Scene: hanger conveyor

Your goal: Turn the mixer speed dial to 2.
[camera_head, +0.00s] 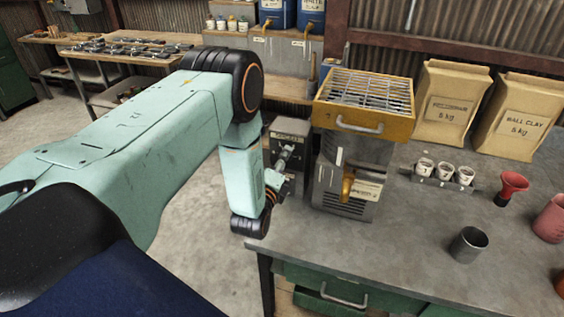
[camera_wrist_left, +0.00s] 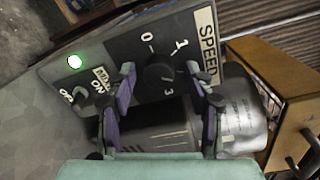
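The mixer control box (camera_head: 290,129) stands at the left end of the metal bench. In the left wrist view its dark panel (camera_wrist_left: 120,48) carries a SPEED label and a round black speed dial (camera_wrist_left: 158,72). The numbers 0, 1 and 3 show around the dial; I cannot make out a 2 or the dial's pointer. My left gripper (camera_head: 285,163) is in front of the panel. In the wrist view its fingers (camera_wrist_left: 163,76) are apart, one on each side of the dial; I cannot tell whether they touch it. My right gripper is not in view.
A green lamp (camera_wrist_left: 74,61) is lit on the panel, near an ON/OFF switch (camera_wrist_left: 79,97). A machine with a yellow grated top (camera_head: 365,97) stands close to the right of the box. Cups (camera_head: 443,172) and clay bags (camera_head: 450,103) stand farther right.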

